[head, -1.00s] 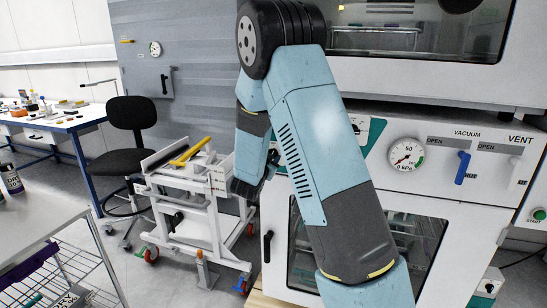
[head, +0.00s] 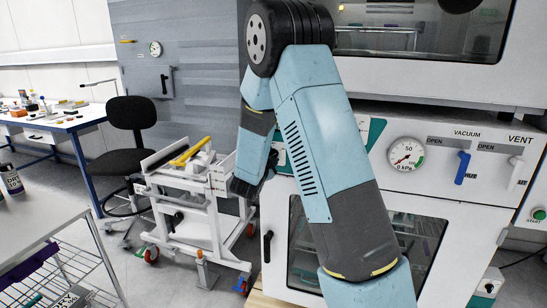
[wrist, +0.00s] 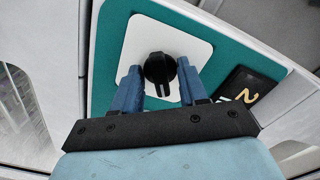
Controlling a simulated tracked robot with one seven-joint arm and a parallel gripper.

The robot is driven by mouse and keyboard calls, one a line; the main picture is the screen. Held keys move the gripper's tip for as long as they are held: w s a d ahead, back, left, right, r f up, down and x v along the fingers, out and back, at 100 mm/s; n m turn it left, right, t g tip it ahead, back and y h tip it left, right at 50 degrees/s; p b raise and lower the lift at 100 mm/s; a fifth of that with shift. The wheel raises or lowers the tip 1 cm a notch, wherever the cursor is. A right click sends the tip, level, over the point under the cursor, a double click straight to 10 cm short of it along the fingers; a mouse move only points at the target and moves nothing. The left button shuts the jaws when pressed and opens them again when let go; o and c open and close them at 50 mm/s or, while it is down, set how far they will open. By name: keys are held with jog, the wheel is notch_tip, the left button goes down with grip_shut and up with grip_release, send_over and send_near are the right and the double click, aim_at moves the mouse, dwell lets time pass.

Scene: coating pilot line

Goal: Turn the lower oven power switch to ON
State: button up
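The switch (wrist: 160,69) is a black rotary knob on a white square plate (wrist: 133,44), set in a teal panel (wrist: 107,62) in the wrist view. Its position markings cannot be read. My gripper (wrist: 159,75) has its two blue fingers apart, one on each side of the knob, with a gap showing on both sides. The knob looks unheld, and I cannot tell how deep the fingertips reach. In the head view my arm hides the knob and most of the gripper at the left of the lower oven (head: 462,222).
A dark display with a "2" (wrist: 250,95) sits right of the knob. The oven front also has a gauge (head: 406,154), a blue vacuum lever (head: 462,167) and a white vent lever (head: 516,172). A white cart (head: 195,225) stands left of the oven.

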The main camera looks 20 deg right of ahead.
jog(key=o, duration=0.5)
jog(key=shift+o, duration=0.2)
jog(key=v, duration=0.6)
jog(key=shift+w, duration=0.1)
